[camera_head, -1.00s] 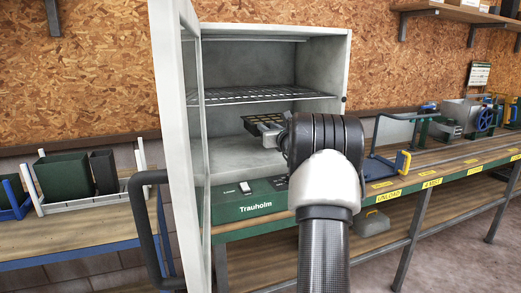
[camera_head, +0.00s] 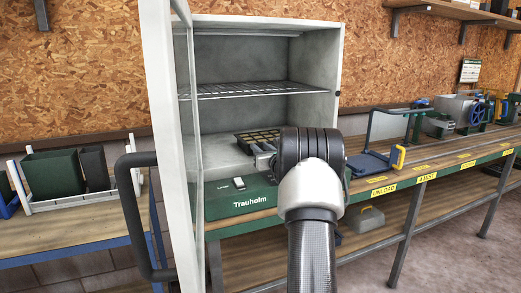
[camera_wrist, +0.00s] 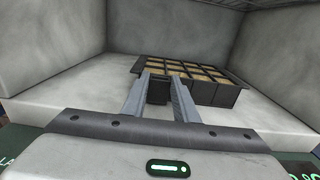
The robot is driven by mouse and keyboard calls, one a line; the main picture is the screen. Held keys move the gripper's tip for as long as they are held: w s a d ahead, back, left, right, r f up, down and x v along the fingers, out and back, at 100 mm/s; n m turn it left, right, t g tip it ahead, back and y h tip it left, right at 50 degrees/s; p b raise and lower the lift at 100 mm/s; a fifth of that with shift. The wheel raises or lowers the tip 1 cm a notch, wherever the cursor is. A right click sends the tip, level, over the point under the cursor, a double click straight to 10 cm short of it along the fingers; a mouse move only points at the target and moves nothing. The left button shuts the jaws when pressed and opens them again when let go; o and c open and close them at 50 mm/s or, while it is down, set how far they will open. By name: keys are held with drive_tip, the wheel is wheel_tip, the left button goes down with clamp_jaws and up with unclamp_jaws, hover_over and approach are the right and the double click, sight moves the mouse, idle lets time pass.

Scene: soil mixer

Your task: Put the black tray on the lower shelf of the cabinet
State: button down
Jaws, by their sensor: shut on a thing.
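The black tray (camera_head: 258,138) is a grid of square cells with tan filling. It is inside the open cabinet (camera_head: 338,70), low down at the cabinet floor, below the wire shelf (camera_head: 260,89). In the wrist view the tray (camera_wrist: 212,92) lies ahead of my gripper (camera_wrist: 158,82), slightly angled, with the cabinet floor (camera_wrist: 90,92) beneath it. My gripper's fingers are shut on the tray's near edge. In the head view my gripper (camera_head: 263,152) is mostly hidden behind my wrist. Whether the tray fully rests on the floor is hard to tell.
The cabinet's glass door (camera_head: 165,130) stands open on the left. A green front panel marked Trauholm (camera_head: 250,200) is below the opening. A bench with a blue-framed fixture (camera_head: 375,160) is at right. Pots in a white rack (camera_head: 65,180) stand at left.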

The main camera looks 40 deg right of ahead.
drive_tip(key=c, duration=1.4)
unclamp_jaws()
drive_tip(key=p+v, duration=0.1)
drive_tip(key=v, duration=1.1)
drive_tip(key=shift+s, duration=0.1)
